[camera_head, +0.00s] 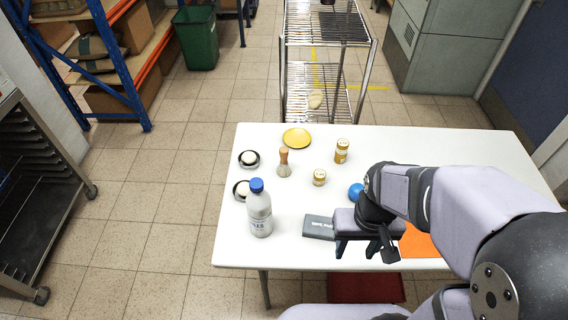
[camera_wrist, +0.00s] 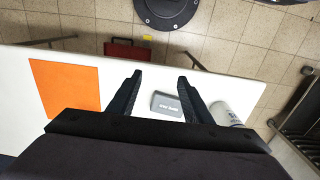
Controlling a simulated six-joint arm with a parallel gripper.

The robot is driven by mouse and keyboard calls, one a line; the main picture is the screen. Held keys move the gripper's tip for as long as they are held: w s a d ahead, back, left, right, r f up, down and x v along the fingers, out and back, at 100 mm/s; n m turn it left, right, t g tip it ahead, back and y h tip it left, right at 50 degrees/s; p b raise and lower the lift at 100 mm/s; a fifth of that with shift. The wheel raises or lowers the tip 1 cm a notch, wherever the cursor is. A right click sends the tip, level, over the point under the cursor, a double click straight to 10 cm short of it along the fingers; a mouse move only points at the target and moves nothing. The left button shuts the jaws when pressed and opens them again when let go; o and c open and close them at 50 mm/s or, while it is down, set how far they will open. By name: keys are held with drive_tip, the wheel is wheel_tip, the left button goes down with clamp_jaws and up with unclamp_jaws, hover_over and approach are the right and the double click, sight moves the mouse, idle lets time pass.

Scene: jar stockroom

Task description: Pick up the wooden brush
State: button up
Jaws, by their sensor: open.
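The wooden brush (camera_head: 284,163) stands upright on the white table, with a brown wooden handle on top and pale bristles below. It is left of the table's middle, in front of a yellow plate. It does not show in the wrist view. My gripper (camera_head: 366,249) is over the front part of the table, to the right of and nearer than the brush. In the wrist view my gripper (camera_wrist: 160,82) has its two fingers wide apart, with nothing held between them. A grey box (camera_wrist: 167,104) shows on the table between the fingers in that view.
A bottle with a blue cap (camera_head: 260,212) stands in front of the brush. Two dark dishes with white contents (camera_head: 249,158) are at its left. The yellow plate (camera_head: 297,138), two small jars (camera_head: 342,151), a blue ball (camera_head: 355,192) and an orange mat (camera_head: 418,243) also lie around.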

drive_tip(key=w+a+f+t+b, duration=0.1)
drive_tip(key=w+f+t+b, duration=0.4)
drive_tip(key=w, duration=0.7)
wheel_tip(320, 180, up, 2)
drive_tip(key=n+t+y+b, duration=0.4)
drive_tip(key=t+y+b, duration=0.2)
drive_tip(key=t+b, duration=0.7)
hover_over(286, 155)
drive_tip(key=w+b, duration=0.2)
drive_tip(key=shift+a+g, duration=0.2)
drive_tip(key=shift+g, duration=0.9)
drive_tip(key=shift+a+r+n+y, duration=0.3)
drive_tip(key=shift+a+r+y, duration=0.05)
drive_tip(key=shift+y, duration=0.05)
drive_tip(key=shift+f, duration=1.55)
wheel_tip(286, 155, down, 4)
drive_tip(key=shift+b, duration=0.3)
drive_tip(key=shift+x, duration=1.55)
